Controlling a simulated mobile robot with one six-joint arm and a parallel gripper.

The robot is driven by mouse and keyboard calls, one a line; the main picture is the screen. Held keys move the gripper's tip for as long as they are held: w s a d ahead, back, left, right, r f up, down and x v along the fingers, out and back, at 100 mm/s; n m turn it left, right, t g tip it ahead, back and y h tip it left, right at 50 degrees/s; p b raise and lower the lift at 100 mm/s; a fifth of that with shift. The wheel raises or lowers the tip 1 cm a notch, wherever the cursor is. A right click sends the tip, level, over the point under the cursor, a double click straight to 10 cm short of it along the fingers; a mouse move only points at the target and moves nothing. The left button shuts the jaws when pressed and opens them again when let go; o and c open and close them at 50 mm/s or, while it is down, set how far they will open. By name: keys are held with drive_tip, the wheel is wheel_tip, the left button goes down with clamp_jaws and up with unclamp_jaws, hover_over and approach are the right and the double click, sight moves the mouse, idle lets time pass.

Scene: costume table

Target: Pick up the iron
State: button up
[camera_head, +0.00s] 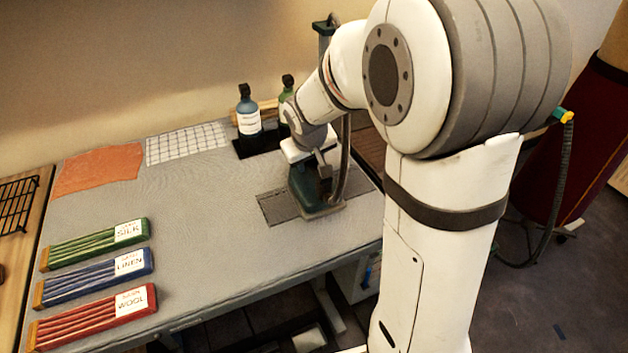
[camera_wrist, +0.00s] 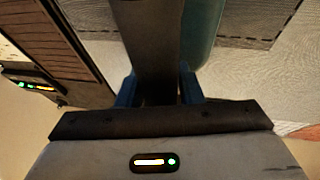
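The iron (camera_head: 302,187) is dark green with a dark handle and stands on a dark grey rest pad (camera_head: 276,208) near the right end of the table. My gripper (camera_head: 322,160) is at its top, reaching down from above. In the wrist view, the iron's dark handle (camera_wrist: 148,40) runs between the two blue fingers of my gripper (camera_wrist: 159,90), with no clear gap on either side. The teal body of the iron (camera_wrist: 203,30) shows beside the handle. The fingertips are hidden by the handle and gripper body.
Green (camera_head: 95,243), blue (camera_head: 95,277) and red (camera_head: 92,316) labelled bundles lie at the front left. An orange cloth (camera_head: 98,168) and a checked cloth (camera_head: 187,143) lie at the back. Bottles (camera_head: 248,115) stand behind the iron. The middle of the table (camera_head: 200,210) is clear.

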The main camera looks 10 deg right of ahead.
drive_tip(key=shift+w+f, duration=0.15)
drive_tip(key=shift+f, duration=0.25)
clamp_jaws()
drive_tip(key=shift+r, duration=0.15)
idle(1.0)
